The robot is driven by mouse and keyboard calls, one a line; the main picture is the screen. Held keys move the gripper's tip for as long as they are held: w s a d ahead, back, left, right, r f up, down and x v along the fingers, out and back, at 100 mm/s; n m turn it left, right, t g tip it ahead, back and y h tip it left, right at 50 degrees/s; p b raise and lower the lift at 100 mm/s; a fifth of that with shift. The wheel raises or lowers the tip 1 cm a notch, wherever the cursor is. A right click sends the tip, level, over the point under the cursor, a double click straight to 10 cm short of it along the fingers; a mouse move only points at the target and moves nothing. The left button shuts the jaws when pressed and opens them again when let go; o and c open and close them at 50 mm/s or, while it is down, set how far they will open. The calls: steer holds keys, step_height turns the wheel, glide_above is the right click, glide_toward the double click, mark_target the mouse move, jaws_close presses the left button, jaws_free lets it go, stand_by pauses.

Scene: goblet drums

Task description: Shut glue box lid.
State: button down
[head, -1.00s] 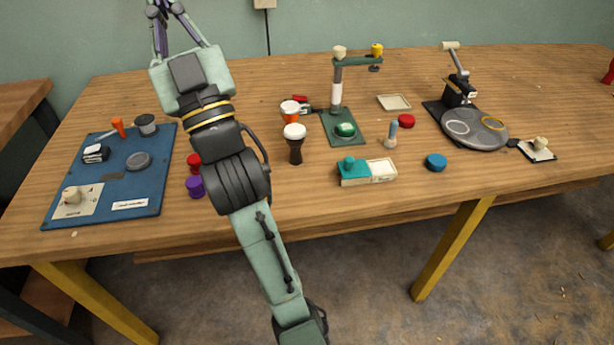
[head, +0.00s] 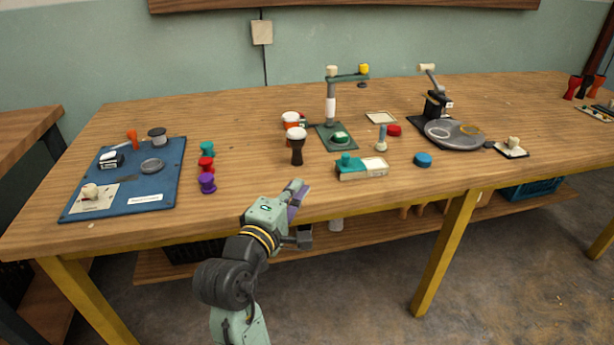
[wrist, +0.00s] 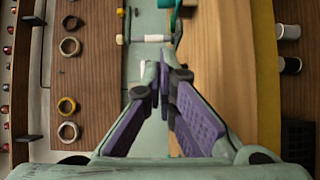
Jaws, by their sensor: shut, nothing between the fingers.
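The glue box (head: 362,170) is a small teal and cream box near the front edge of the bench, right of centre. A teal piece with a round knob (head: 346,160) covers its left part. A pale area shows on its right part, and I cannot tell exactly how far the lid stands open. My gripper (head: 296,190), with purple finger pads, is over the front edge of the bench, left of the box and apart from it. Its fingers are shut and empty. The fingers also show in the wrist view (wrist: 160,80); the box is not clearly recognisable there.
A dark goblet drum (head: 297,148) stands behind my gripper. A green-based stand (head: 336,136) is behind the box, and a blue round lid (head: 423,159) lies to its right. Teal, red and purple (head: 207,183) pieces stand left. Bench front between gripper and box is clear.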

mark_target(356, 167)
steer(key=p+x, duration=0.1)
steer(key=x, duration=0.9)
steer(key=shift+d+r+p, duration=0.1)
steer(key=shift+r+p, duration=0.05)
steer(key=shift+p, duration=0.15)
steer(key=shift+w+d, duration=0.2)
steer(key=shift+d, duration=0.3)
steer(key=shift+w+d, duration=0.2)
steer(key=shift+d, duration=0.35)
steer(key=shift+w+d+p, duration=0.25)
steer(key=shift+d+p, duration=0.05)
steer(key=shift+d, duration=0.2)
steer(key=d+p, duration=0.1)
steer(key=d, duration=0.1)
steer(key=w+d+p, duration=0.1)
steer(key=d, duration=0.1)
steer(key=w+d+p, duration=0.1)
steer(key=d+p, duration=0.1)
steer(key=shift+d, duration=0.3)
steer(key=shift+w, duration=0.1)
